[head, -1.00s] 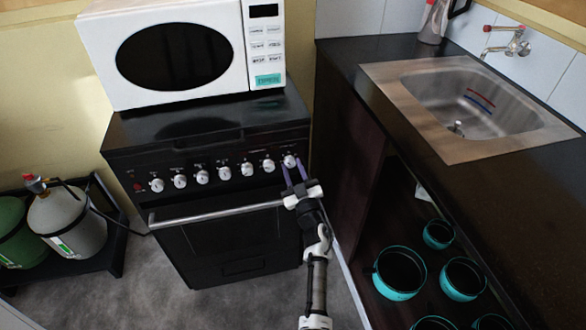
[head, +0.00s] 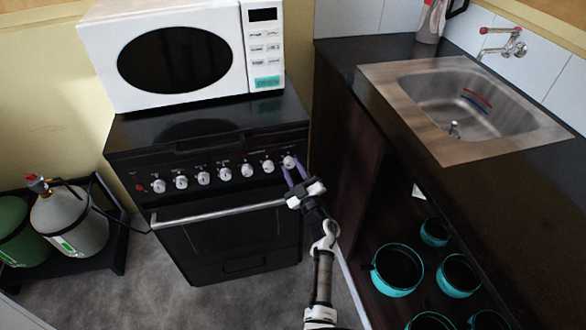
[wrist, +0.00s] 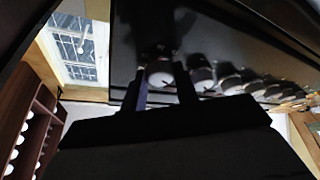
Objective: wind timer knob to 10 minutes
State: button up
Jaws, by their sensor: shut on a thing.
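A black stove (head: 225,262) has a row of several white knobs along its front panel. The knob at the right end (head: 289,161) is the one at my gripper; the task's timer knob cannot be told from the lettering, which is too small to read. My gripper (head: 294,168), with purple fingers, is shut on this right-end knob, one finger on each side. In the wrist view the white knob (wrist: 160,74) shows between the two dark fingers. The pointer mark on the knob is too small to read.
A white microwave (head: 170,58) stands on the stove top. An oven door handle (head: 215,214) runs below the knobs. A dark counter with a sink (head: 470,100) stands to the right, with teal pots (head: 398,289) below. Gas cylinders (head: 72,222) stand at left.

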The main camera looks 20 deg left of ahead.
jog(key=shift+w+d+r+n+g+p, duration=0.1)
jog(key=shift+n+g+p, duration=0.8)
jog(key=shift+n, duration=1)
jog(key=shift+d+r+n+g+p, duration=0.1)
jog(key=shift+n+g+p, duration=0.75)
jog(key=shift+n, duration=1.05)
jog(key=shift+t, duration=0.25)
jog(key=o, duration=1)
jog(key=shift+c, duration=0.2)
jog(key=b+v, duration=0.2)
jog(key=v, duration=1.1)
jog(key=shift+d, duration=0.35)
jog(key=shift+f, duration=0.1)
